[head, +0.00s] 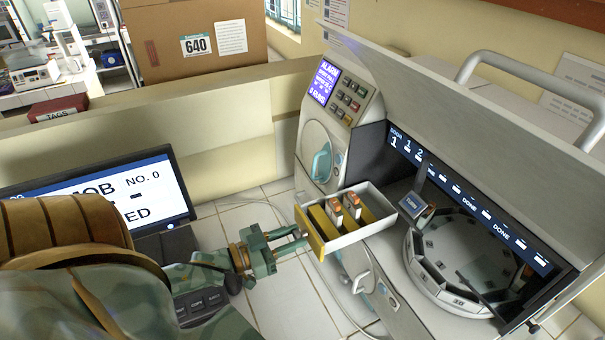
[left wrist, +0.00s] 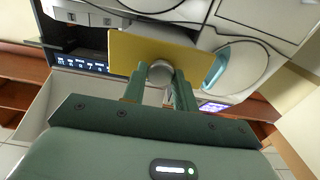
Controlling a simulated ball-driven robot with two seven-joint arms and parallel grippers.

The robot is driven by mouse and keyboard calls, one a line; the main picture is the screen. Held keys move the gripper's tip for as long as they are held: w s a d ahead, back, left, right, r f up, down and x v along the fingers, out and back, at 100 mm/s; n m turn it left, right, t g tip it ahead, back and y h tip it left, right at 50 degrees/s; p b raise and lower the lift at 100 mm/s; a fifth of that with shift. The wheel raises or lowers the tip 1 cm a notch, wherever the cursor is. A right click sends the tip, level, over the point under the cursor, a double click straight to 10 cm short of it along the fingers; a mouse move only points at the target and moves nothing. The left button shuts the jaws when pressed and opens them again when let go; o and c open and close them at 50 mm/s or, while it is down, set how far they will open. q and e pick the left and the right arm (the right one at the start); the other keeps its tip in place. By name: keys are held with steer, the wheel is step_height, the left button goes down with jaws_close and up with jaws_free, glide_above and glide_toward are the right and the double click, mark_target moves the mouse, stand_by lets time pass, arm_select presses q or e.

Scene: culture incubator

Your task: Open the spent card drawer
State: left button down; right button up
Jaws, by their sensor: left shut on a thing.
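The spent card drawer (head: 362,234) stands pulled out of the white machine, with its yellow front facing my left arm. Several cards or cartridges (head: 336,211), yellow and orange with pale tops, stand inside it. My left gripper (head: 298,238) is at the drawer's front. In the left wrist view, its green fingers are shut on a round grey knob (left wrist: 160,73) on the yellow drawer front (left wrist: 128,48). The knob is hidden in the head view. My right gripper is not in view.
The machine has a round carousel (head: 434,281) under a raised lid (head: 470,110), right of the drawer. A keypad with an alarm screen (head: 323,82) is above it. A monitor (head: 150,195) stands at the left. Tiled floor shows below the drawer.

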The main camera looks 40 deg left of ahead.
arm_select(q)
steer(key=shift+s, duration=0.15)
steer(key=c, duration=1.1)
jaws_free()
steer(key=b+v, duration=0.2)
steer(key=v, duration=1.4)
steer(key=shift+s+a, duration=0.15)
steer(key=shift+f, duration=0.1)
